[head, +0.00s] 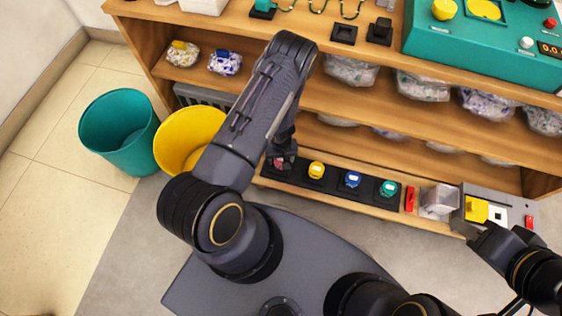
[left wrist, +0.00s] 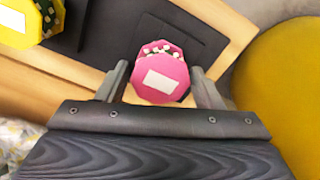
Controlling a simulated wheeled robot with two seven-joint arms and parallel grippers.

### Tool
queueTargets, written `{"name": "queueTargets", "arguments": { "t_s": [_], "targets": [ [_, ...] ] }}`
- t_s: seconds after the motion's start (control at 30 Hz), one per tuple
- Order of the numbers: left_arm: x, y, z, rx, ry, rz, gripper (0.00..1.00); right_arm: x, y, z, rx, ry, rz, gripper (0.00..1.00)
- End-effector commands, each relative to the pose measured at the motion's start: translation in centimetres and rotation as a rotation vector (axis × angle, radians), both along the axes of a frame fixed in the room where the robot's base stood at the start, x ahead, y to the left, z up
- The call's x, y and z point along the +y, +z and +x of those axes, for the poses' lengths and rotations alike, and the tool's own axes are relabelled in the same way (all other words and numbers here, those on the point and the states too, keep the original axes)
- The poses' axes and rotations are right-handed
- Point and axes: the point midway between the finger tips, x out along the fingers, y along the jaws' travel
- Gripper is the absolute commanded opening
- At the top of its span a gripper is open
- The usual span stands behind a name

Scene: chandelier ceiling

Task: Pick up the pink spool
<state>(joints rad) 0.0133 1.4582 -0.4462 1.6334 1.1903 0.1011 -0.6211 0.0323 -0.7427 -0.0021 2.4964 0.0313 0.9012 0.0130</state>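The pink spool (left wrist: 161,76) has a white label on its face and sits between the two fingertips of my left gripper (left wrist: 160,72) in the left wrist view. In the head view a little of the pink spool (head: 278,163) shows under my left gripper (head: 281,152), at the left end of the dark spool rack (head: 334,181). Whether the spool is clear of the rack, I cannot tell. My right gripper (head: 470,231) is at the right edge, by a grey device; its fingers are unclear.
Yellow (head: 316,170), blue (head: 352,180) and teal (head: 388,188) spools stand right of the pink one. A red item (head: 409,199) and the grey device (head: 497,203) lie farther right. Yellow (head: 180,143) and teal (head: 120,128) bins stand left. Wooden shelves (head: 340,96) rise behind.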

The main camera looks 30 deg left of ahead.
Motion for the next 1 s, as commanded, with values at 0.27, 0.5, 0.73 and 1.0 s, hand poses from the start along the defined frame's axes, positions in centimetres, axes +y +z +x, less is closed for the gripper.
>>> {"name": "queueTargets", "arguments": {
  "t_s": [0.27,0.5,0.73,1.0],
  "targets": [
    [0.0,0.0,0.0,0.0,0.0,0.0,0.24,0.0,0.0,0.0,0.0,0.0,0.0,0.33],
    [0.0,0.1,0.0,0.0,0.0,0.0,0.24,0.0,0.0,0.0,0.0,0.0,0.0,0.33],
    [0.0,1.9,0.1,0.0,-0.002,0.0,0.24,0.0,0.9,0.0,0.0,0.0,0.0,0.33],
    [-2.6,7.3,-1.7,0.002,-0.001,-0.004,0.24,0.0,3.2,0.0,0.0,0.0,0.0,0.33]
  ]
}}
